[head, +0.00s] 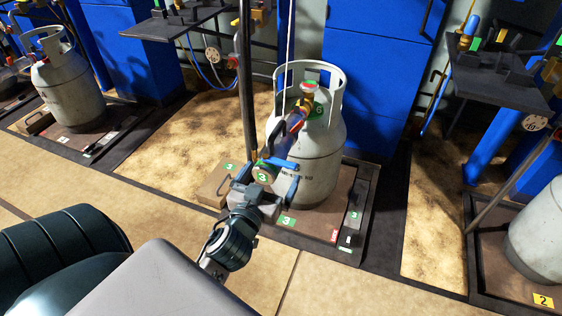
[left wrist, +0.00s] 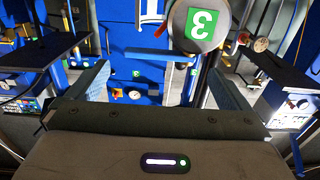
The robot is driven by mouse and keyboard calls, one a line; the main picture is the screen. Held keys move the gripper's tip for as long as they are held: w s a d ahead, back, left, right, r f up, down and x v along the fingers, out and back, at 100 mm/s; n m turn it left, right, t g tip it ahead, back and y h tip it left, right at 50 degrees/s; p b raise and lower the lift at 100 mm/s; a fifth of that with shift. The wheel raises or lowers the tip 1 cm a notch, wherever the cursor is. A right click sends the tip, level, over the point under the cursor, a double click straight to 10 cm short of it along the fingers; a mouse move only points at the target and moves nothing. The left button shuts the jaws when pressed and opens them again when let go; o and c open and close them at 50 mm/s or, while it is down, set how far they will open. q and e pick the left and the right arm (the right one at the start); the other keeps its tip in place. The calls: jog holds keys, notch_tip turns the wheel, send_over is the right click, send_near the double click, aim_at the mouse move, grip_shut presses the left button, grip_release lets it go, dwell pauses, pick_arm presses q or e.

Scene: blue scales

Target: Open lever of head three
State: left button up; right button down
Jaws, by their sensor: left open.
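The filling head marked with a green 3 (head: 262,175) hangs in front of a grey gas cylinder (head: 318,160) on the scale. Its grey round end with the label also shows in the left wrist view (left wrist: 200,25), upside down and toward the upper right. My left gripper (head: 268,178) is open, its blue fingers spread around or just before this round end; I cannot tell whether they touch it. The lever of the head is partly hidden; a red piece (left wrist: 161,30) shows beside the round end. My right gripper is not in view.
A dark shelf (head: 185,22) juts out at the upper left and another dark shelf (head: 500,82) at the right. A vertical pole (head: 246,85) stands just left of the cylinder. Other cylinders stand at the far left (head: 68,92) and right edge (head: 540,240).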

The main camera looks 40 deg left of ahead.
aim_at(278, 163)
pick_arm(q)
jog(key=shift+x, duration=3.05)
jog(key=c, duration=1.3)
